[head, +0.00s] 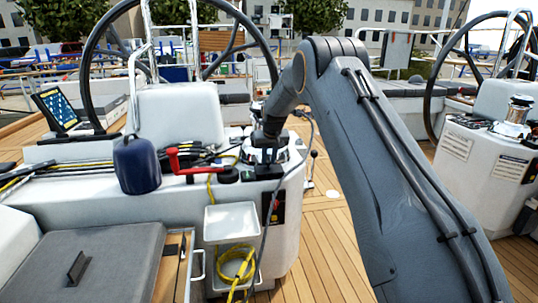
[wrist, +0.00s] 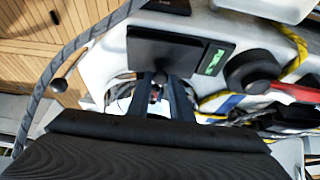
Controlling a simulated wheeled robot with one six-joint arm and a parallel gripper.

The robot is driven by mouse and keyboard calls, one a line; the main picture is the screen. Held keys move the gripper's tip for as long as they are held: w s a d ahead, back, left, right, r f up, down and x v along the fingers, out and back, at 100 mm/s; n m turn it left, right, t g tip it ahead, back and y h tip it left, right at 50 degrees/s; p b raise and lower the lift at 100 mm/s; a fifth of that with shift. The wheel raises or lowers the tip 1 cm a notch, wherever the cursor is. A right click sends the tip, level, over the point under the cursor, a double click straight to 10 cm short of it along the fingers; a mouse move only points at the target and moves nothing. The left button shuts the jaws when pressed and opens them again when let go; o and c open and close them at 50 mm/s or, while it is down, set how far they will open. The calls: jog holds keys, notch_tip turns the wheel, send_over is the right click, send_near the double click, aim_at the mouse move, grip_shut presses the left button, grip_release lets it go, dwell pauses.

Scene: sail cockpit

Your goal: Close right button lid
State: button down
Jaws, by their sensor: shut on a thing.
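A flat black square lid (wrist: 165,48) is in the upper middle of the wrist view, beside a dark strip with a green label (wrist: 215,62). I take it for the right button lid; its hinge is not clear. It also shows as a dark block (head: 268,171) on the white console in the head view. My gripper (wrist: 162,80) reaches the lid's near edge, its two dark fingers close together and shut on that edge; the exact contact is hard to see. In the head view my gripper (head: 267,150) is right above the console top, near the lid.
A round black cap (wrist: 250,68) and a red handle (head: 185,162) are beside the lid. A grey rope (wrist: 85,45) and yellow line (head: 238,265) run nearby. A blue-covered winch (head: 137,165) is left. Wooden deck (head: 318,235) is open to the right.

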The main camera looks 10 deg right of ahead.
aim_at(270, 171)
jog(key=shift+w+a+f+g, duration=0.1)
jog(key=shift+f+g, duration=0.05)
jog(key=shift+g, duration=0.25)
jog(key=c, duration=1.6)
grip_release()
jog(key=v, duration=0.7)
jog(key=shift+r+b, duration=0.35)
jog(key=shift+b, duration=0.05)
jog(key=shift+s, duration=0.25)
